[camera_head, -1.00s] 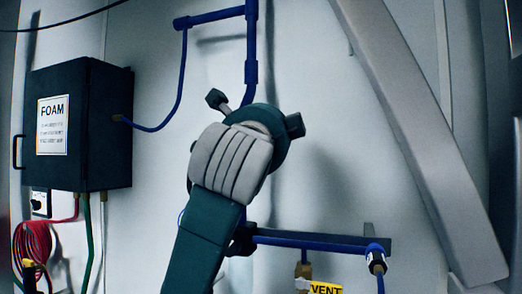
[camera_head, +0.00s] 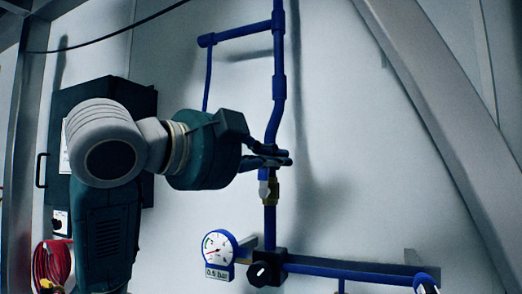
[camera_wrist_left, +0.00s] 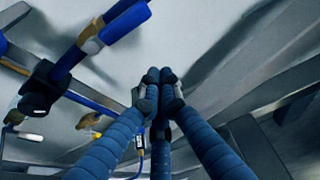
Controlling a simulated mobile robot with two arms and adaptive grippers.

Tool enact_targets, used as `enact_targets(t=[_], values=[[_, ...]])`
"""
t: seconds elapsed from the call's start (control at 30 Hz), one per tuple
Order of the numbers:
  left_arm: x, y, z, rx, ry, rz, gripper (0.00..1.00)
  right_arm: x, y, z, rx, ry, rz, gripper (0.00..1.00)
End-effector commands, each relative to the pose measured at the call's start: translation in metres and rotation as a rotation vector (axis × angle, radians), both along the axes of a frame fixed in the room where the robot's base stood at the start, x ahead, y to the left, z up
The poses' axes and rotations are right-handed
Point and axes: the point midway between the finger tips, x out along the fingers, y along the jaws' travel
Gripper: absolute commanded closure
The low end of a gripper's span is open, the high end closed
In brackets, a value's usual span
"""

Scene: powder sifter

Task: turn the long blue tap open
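A blue pipe with a brass valve (camera_head: 273,190) runs down the wall in the head view. A small pale piece beside the brass is partly covered by my left gripper (camera_head: 287,158), so the tap handle is hard to make out there. In the left wrist view a thick blue piece, seemingly the long blue tap (camera_wrist_left: 126,20), sits by the brass fitting at upper left. My left gripper's fingers (camera_wrist_left: 158,76) are together with nothing visible between them, apart from that blue piece. In the head view they overlap the pipe just above the brass. My right gripper is not in view.
A pressure gauge (camera_head: 218,248) and a black knob (camera_head: 261,272) sit below the valve, with a horizontal blue pipe (camera_head: 345,272) to the right. A grey diagonal beam (camera_head: 440,100) crosses the right. A black box (camera_head: 60,110) hangs behind my left arm.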

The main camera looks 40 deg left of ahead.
Motion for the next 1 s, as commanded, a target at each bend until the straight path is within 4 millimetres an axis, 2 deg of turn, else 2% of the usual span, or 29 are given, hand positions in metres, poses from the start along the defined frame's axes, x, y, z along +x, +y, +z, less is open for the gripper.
enact_targets(t=[0.03,0.2,0.3,0.43,0.9,1.0], values=[[0.013,-0.002,0.002,0.000,0.007,-0.001,1.00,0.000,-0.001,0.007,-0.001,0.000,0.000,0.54],[0.047,-0.005,0.001,0.000,0.005,-0.001,1.00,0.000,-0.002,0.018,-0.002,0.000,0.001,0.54],[0.039,0.016,0.002,-0.002,0.000,0.005,1.00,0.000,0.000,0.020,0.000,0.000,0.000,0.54],[0.036,0.028,0.002,0.000,0.000,0.002,1.00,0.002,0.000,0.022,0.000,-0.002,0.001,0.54],[0.033,0.035,0.002,-0.002,-0.001,0.000,1.00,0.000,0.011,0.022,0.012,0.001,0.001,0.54],[0.032,0.043,0.001,-0.046,-0.012,0.003,1.00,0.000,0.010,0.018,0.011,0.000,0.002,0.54]])
